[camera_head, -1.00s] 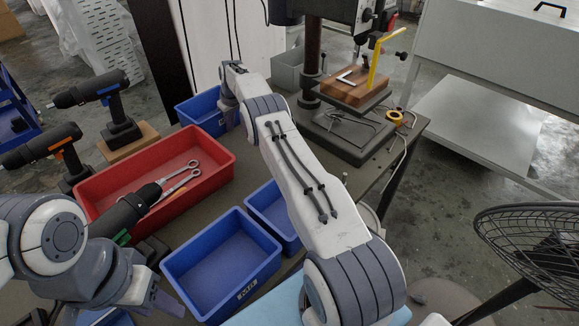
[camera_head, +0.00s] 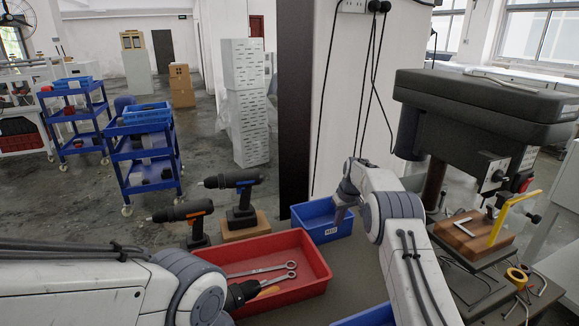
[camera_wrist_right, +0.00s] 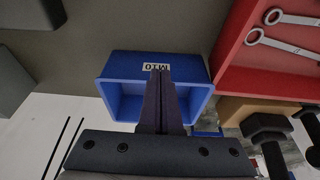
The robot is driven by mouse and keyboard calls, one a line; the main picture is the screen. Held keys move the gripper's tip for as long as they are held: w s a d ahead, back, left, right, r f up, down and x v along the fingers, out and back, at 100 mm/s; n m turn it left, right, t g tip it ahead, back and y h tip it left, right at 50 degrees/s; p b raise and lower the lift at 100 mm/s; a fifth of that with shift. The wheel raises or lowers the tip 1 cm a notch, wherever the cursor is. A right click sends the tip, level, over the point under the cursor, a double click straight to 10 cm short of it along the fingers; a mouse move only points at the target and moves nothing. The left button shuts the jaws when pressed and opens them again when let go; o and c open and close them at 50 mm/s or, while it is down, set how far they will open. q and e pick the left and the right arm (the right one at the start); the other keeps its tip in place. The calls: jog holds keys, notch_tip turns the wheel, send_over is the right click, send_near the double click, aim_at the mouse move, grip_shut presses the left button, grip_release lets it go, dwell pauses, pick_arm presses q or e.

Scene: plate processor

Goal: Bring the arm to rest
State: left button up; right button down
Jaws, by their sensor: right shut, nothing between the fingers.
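My right arm (camera_head: 405,250) reaches forward in the head view. Its gripper (camera_head: 340,214) is over a small blue bin (camera_head: 322,236) marked M10. In the right wrist view the two dark fingers (camera_wrist_right: 160,78) are together with nothing between them, and the blue bin (camera_wrist_right: 117,64) is behind them. Whether the fingertips are below the bin's rim is hard to tell.
A red bin (camera_head: 318,265) holds wrenches (camera_head: 265,270); it also shows in the right wrist view (camera_wrist_right: 235,55). A drill press (camera_head: 480,110) with a wooden block (camera_head: 470,237) is at right. Blue carts (camera_head: 145,155) stand far left.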

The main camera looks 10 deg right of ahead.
jog(key=s+a+r+n, duration=0.1)
jog(key=s+a+r, duration=0.4)
jog(key=a, duration=0.3)
jog(key=s+a+r, duration=0.4)
jog(key=a+r, duration=0.1)
jog(key=a, duration=0.3)
jog(key=s+a+r+n+g, duration=0.1)
jog(key=s+a+r, duration=0.1)
jog(key=s+a, duration=0.35)
jog(key=s+a+r, duration=0.2)
jog(key=s, duration=0.6)
jog(key=s+d+f+n+g, duration=0.2)
jog(key=s, duration=2.7)
jog(key=shift+s+n, duration=0.25)
jog(key=shift+n, duration=0.05)
